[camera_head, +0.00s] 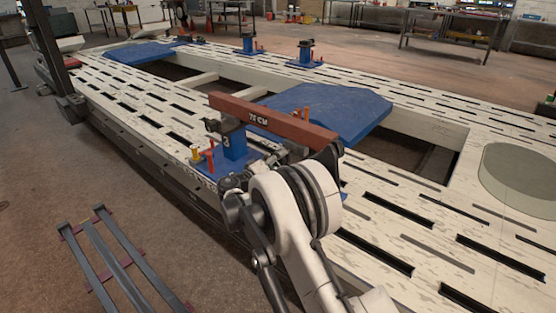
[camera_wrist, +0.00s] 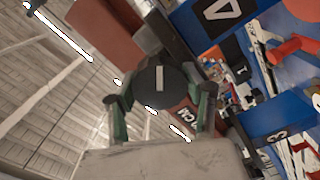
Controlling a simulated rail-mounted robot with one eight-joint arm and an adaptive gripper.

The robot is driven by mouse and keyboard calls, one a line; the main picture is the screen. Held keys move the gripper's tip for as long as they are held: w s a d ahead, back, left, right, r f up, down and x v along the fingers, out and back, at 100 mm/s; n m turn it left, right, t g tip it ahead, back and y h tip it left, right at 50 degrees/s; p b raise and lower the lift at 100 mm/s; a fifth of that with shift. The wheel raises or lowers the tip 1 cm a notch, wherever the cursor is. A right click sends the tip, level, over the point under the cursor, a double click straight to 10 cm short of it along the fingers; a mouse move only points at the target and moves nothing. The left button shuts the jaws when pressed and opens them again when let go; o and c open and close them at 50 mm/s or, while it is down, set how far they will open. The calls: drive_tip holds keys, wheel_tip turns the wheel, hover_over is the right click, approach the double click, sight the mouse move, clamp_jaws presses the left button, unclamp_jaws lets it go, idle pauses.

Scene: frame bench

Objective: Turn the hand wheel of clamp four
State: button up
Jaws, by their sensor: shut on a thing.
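In the wrist view, my gripper (camera_wrist: 160,98) has its two fingers closed on the dark round hand wheel (camera_wrist: 158,76), one finger at each side. A short white mark on the wheel's face stands upright in the picture. Clamp four's blue body, with a white 4 on a black plate (camera_wrist: 222,12), shows at the top, right of the wheel. In the head view my arm hides the wheel, the fingers and most of clamp four.
A red-brown beam (camera_head: 270,118) runs from clamp three (camera_head: 234,150) to behind my arm. Clamp three has red and yellow parts beside it. The cream slotted frame (camera_head: 400,215) surrounds blue panels (camera_head: 330,108). A dark rack (camera_head: 115,255) lies on the floor at lower left.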

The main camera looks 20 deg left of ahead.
drive_tip(key=m, duration=0.3)
drive_tip(key=shift+m, duration=2.1)
drive_tip(key=o, duration=1.2)
drive_tip(key=shift+s, duration=0.1)
drive_tip(key=v, duration=1.2)
drive_tip(key=shift+r, duration=0.1)
